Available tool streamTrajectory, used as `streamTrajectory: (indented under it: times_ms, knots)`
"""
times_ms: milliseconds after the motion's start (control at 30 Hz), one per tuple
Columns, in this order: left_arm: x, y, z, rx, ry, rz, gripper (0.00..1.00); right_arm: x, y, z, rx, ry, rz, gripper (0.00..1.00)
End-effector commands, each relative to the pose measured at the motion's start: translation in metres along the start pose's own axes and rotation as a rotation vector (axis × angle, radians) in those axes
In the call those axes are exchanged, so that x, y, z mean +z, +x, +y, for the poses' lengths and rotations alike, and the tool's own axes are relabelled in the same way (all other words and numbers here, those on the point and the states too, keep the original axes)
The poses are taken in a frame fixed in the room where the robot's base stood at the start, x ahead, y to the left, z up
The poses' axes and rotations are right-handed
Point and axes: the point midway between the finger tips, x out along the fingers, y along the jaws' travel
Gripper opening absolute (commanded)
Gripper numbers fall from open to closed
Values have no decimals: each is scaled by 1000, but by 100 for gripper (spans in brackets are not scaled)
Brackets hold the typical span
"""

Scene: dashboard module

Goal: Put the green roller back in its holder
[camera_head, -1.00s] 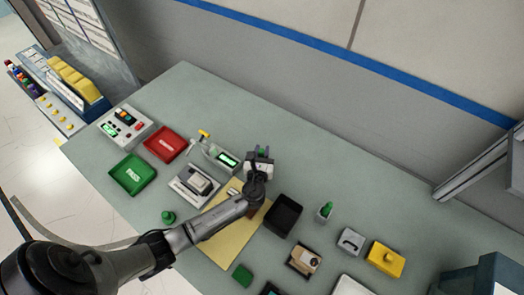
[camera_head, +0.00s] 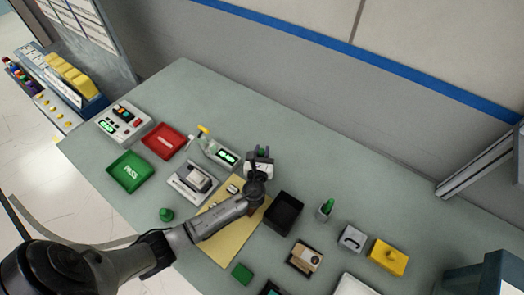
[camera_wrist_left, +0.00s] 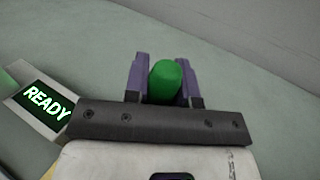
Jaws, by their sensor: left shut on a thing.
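My left gripper (camera_head: 259,160) is over the bench, just right of the device with the lit green screen (camera_head: 226,156). In the left wrist view its purple fingers (camera_wrist_left: 161,80) are shut on a green rounded object (camera_wrist_left: 165,82), which looks like the green roller. Only its rounded end shows; the rest is hidden by the gripper. A bit of green also shows at the gripper in the head view. Another green object (camera_head: 328,205) stands in a small cup to the right. I cannot tell which thing is the roller's holder. My right gripper is not in view.
Green (camera_head: 130,171) and red (camera_head: 163,141) trays lie at the left. A yellow block (camera_head: 387,255) is at the right. Bench between gripper and back wall is clear.

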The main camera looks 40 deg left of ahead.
Motion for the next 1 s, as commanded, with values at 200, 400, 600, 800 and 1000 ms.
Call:
streamTrajectory:
  times_ms: [200,400,600,800,1000]
  knots:
    - [-6,0,0,0,-1,0,1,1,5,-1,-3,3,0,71]
    - [-11,0,0,0,-1,0,1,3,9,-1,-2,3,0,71]
    - [-16,0,0,0,-1,0,1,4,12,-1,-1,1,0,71]
    - [-15,0,0,0,-1,0,39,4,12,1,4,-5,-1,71]
    - [-15,0,0,0,0,0,54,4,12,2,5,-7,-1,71]
